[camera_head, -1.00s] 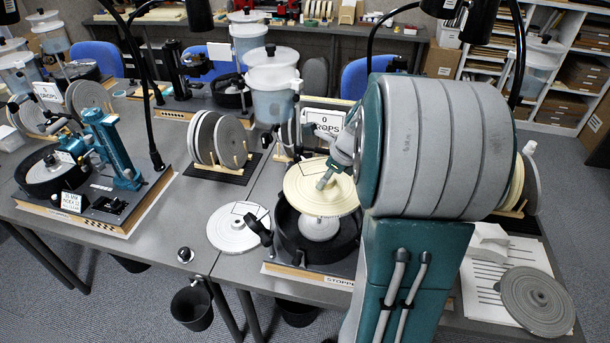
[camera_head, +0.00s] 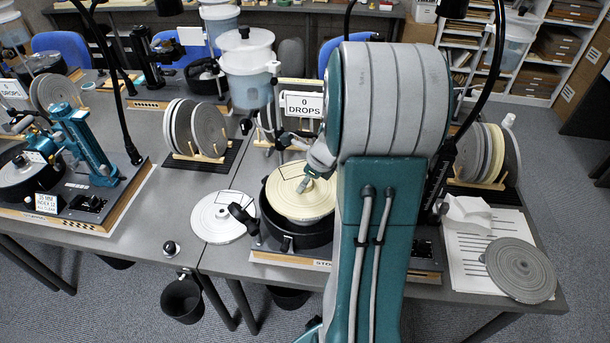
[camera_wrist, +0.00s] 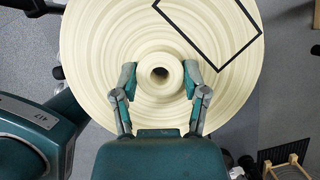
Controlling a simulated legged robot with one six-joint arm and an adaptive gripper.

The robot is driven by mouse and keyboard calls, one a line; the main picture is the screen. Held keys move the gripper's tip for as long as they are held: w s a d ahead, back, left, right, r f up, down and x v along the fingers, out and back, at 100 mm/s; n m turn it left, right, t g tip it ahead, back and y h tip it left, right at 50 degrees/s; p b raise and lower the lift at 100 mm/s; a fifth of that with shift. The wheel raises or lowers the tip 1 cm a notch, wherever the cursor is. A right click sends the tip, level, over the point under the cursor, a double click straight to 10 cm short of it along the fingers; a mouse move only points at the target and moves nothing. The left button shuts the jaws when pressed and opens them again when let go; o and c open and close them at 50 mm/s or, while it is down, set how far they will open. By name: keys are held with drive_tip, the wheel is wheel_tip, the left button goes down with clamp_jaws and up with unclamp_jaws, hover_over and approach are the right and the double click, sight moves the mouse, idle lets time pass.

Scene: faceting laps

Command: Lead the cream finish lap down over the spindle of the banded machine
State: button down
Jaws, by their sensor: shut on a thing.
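The cream finish lap (camera_head: 312,205) is a wide pale disc, roughly level, low over the black bowl (camera_head: 284,232) of the machine with the wooden-fronted base (camera_head: 290,259). My gripper (camera_head: 304,184) holds it from above. In the wrist view the two fingers (camera_wrist: 159,80) press on either side of the lap's raised hub (camera_wrist: 160,62), which has a round bore. The lap (camera_wrist: 90,85) carries a black angular outline on its face. The lap hides the spindle and platen under it, so I cannot tell whether it is seated.
A white disc (camera_head: 222,217) lies left of the bowl. A water tank (camera_head: 247,75) and a "0 DROPS" sign (camera_head: 304,105) stand behind. Racked laps (camera_head: 195,130) are back left, more (camera_head: 488,155) at right. A grey lap (camera_head: 520,270) lies at the front right corner.

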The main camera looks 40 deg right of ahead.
sight(305, 190)
drive_tip(key=shift+f, duration=1.65)
drive_tip(key=shift+f, duration=1.85)
idle(0.3)
unclamp_jaws()
drive_tip(key=shift+s, duration=0.1)
drive_tip(key=v, duration=1.2)
